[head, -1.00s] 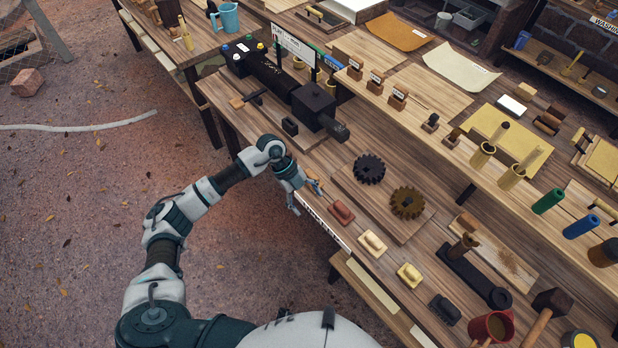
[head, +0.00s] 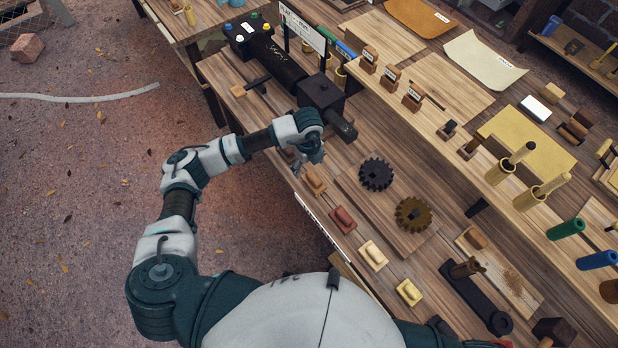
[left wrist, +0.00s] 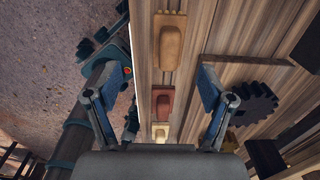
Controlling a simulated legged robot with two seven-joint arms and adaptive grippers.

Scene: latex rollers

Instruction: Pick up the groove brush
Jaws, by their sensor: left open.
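Several small blocks, shaped like brush backs, lie in a row along the bench's front edge: an orange-brown one (head: 314,180), a red one (head: 343,219) and pale yellow ones (head: 373,255). I cannot tell which is the groove brush. My left gripper (head: 303,160) is over the front edge by the orange-brown block, partly hidden by its own wrist. In the left wrist view its fingers (left wrist: 157,95) are spread and empty. The orange-brown block (left wrist: 170,42), the red one (left wrist: 162,104) and a yellow one (left wrist: 160,132) show between or beyond them. My right gripper is not visible.
Dark gear (head: 376,174) and brown gear (head: 413,214) lie on a board right of the row. A black roller machine (head: 275,68) stands behind. A raised shelf (head: 470,165) holds small tools. Open floor (head: 90,230) lies left of the bench.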

